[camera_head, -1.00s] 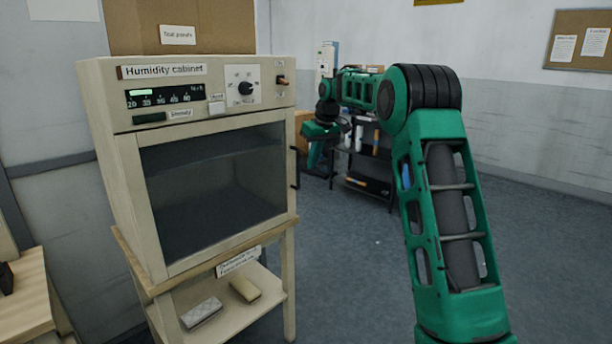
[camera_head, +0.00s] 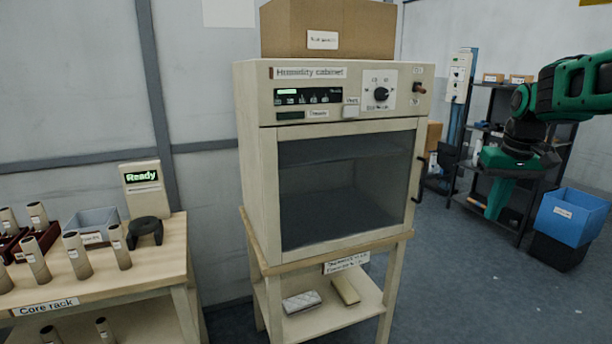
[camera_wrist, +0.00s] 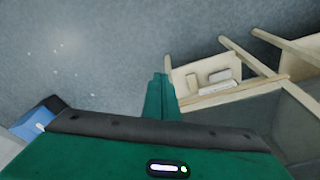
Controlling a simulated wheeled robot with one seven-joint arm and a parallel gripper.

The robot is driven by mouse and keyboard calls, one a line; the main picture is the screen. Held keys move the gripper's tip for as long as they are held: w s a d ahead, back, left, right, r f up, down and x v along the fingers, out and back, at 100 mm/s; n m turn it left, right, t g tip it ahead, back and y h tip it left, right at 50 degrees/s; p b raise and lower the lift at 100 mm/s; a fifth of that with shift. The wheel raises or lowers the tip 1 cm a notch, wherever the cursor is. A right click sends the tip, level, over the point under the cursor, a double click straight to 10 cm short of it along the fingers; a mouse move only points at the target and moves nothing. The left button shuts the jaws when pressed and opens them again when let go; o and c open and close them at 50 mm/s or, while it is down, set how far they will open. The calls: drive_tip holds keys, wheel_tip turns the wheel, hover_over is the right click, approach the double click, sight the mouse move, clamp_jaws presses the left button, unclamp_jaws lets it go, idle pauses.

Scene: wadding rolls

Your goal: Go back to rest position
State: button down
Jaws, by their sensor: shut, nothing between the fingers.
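My gripper (camera_head: 497,198) is at the right of the head view, at the end of my green arm. It hangs in front of the dark shelf unit, to the right of the humidity cabinet, with its fingers pointing down. In the wrist view its green fingers (camera_wrist: 159,98) are together over the grey floor, with nothing between them. The cabinet stands apart from the gripper. Its door is closed and its window shows an empty-looking, dim inside.
The humidity cabinet (camera_head: 258,190) stands on a wooden stand (camera_head: 300,262) with two small blocks on its lower shelf. A core rack table (camera_head: 170,262) with several tubes is at left. A blue bin (camera_head: 572,216) is at right. Floor between cabinet and bin is clear.

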drive_tip(key=s+a+f+m, duration=0.1)
drive_tip(key=s+f, duration=0.3)
drive_tip(key=s, duration=0.7)
drive_tip(key=s+a+f+m+g, duration=0.1)
drive_tip(key=s+f, duration=0.3)
drive_tip(key=s, duration=0.7)
drive_tip(key=s+a+f+m+g, duration=0.1)
drive_tip(key=s+f+m, duration=0.1)
drive_tip(key=s, duration=0.9)
drive_tip(key=shift+s+a+f+m, duration=0.25)
drive_tip(key=shift+s+f+m, duration=0.05)
drive_tip(key=shift+f, duration=0.6)
